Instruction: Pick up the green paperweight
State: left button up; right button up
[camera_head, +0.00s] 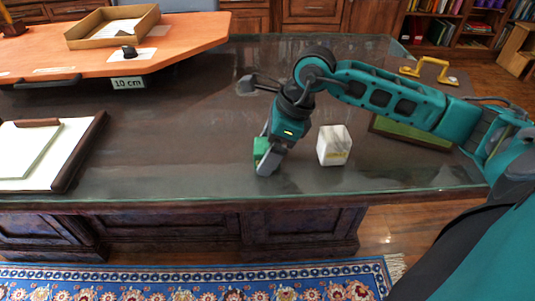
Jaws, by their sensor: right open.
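The green paperweight (260,146) sits on the dark glass-topped desk (190,130), near its front edge. It is partly hidden behind my right gripper (268,166). My right gripper points down from the teal arm that comes in from the right. Its fingers are at the paperweight, and its jaws are open; I cannot tell whether they touch it. My left gripper does not show.
A white marble cube (334,146) stands just right of my gripper. A tray with papers (60,150) lies at the left. An orange raised board (190,40) holds a cardboard box (112,26). A yellow-handled item (428,68) is at the right. The desk's middle is clear.

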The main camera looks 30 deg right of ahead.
jog(key=shift+w+a+f, duration=0.1)
jog(key=shift+f, duration=0.15)
jog(key=shift+c, duration=0.3)
jog(key=shift+r, duration=0.1)
jog(key=c, duration=1.4)
